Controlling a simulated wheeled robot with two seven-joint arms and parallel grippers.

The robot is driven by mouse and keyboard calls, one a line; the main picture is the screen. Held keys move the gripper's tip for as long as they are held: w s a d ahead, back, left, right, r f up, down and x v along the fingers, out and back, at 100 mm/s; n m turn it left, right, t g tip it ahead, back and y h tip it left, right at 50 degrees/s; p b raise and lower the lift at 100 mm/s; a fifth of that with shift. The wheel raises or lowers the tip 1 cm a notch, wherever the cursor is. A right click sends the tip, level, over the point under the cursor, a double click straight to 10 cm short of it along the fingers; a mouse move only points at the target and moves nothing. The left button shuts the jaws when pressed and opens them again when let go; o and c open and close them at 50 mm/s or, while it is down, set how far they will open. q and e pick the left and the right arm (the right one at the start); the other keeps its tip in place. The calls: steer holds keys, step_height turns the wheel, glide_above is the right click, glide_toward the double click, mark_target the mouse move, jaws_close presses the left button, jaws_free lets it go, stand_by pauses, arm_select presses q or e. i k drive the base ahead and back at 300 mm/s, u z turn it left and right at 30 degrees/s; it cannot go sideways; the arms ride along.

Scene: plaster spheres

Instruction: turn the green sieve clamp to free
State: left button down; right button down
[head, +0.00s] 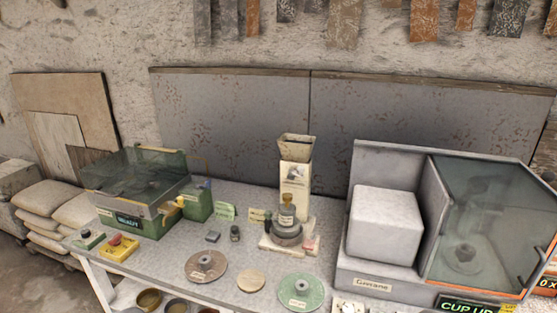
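I cannot make out for sure which part is the green sieve clamp. A green machine (150,222) with a clear lid (135,172) stands at the left of the bench. At its right side is a green box (198,205) with a yellow knob (180,201); a clamp there is too small to tell, and so is its setting. A green disc (300,291) with a pale label lies at the front of the bench. Neither of my grippers is in view.
The grey bench (231,245) also carries a yellow box with a red button (119,247), a brown disc (206,266), a wooden disc (251,280) and a cream hopper stand (295,180). A large grey cabinet (385,285) with a glass front blocks the right side.

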mark_target(268, 214)
steer(key=u, duration=1.3)
steer(key=i, duration=0.6)
steer(key=z, duration=2.15)
